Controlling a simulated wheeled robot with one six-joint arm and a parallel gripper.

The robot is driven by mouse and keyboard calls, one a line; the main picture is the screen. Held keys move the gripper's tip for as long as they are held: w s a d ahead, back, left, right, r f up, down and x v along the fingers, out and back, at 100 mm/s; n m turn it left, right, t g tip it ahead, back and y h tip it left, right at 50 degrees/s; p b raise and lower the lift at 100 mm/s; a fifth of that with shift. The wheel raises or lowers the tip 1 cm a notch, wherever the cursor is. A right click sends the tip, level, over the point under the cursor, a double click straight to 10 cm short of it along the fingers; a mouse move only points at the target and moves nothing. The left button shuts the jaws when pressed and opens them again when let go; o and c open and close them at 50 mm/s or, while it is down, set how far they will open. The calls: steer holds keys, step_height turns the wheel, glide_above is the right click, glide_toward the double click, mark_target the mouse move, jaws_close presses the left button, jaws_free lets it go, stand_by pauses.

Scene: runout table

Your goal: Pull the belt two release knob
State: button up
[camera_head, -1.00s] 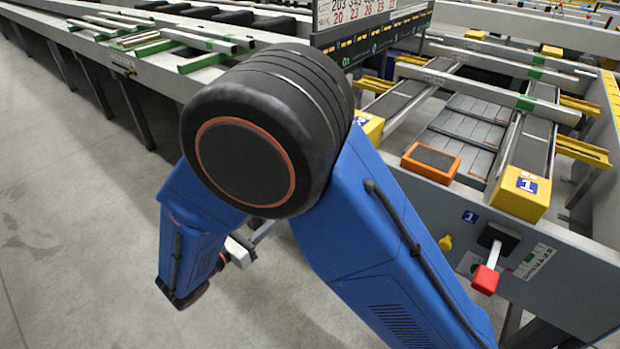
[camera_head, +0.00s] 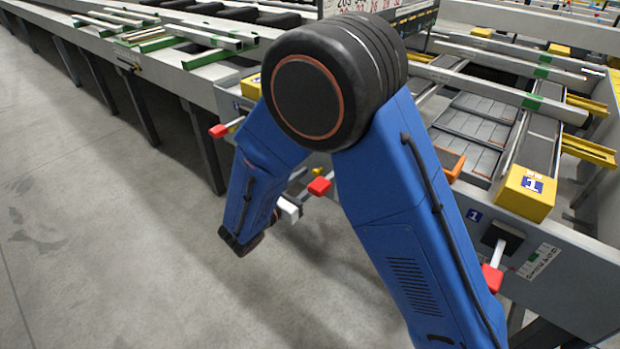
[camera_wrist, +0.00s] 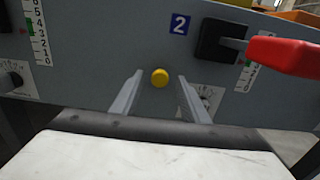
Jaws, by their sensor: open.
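The belt two release knob is a small round yellow knob (camera_wrist: 160,77) on the grey panel, left of and below the blue "2" label (camera_wrist: 180,24) in the wrist view. My gripper (camera_wrist: 159,88) is open and empty, its two grey fingers pointing at the panel. The knob shows between the fingertips; I cannot tell whether they reach past it. In the head view a small yellow knob (camera_head: 328,172) shows beside a red-ended lever, and my gripper (camera_head: 290,208) is partly hidden, its fingers not clear.
A red lever handle (camera_wrist: 285,56) sticks out to the right of the knob in the wrist view. In the head view another red lever (camera_head: 492,277) is under label 1, and one (camera_head: 217,131) is at left. Open floor (camera_head: 100,230) lies at left.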

steer(key=shift+w+d, duration=0.25)
steer(key=shift+w, duration=0.1)
jaws_close()
steer(key=shift+v, duration=0.9)
jaws_free()
steer(key=shift+s, duration=0.1)
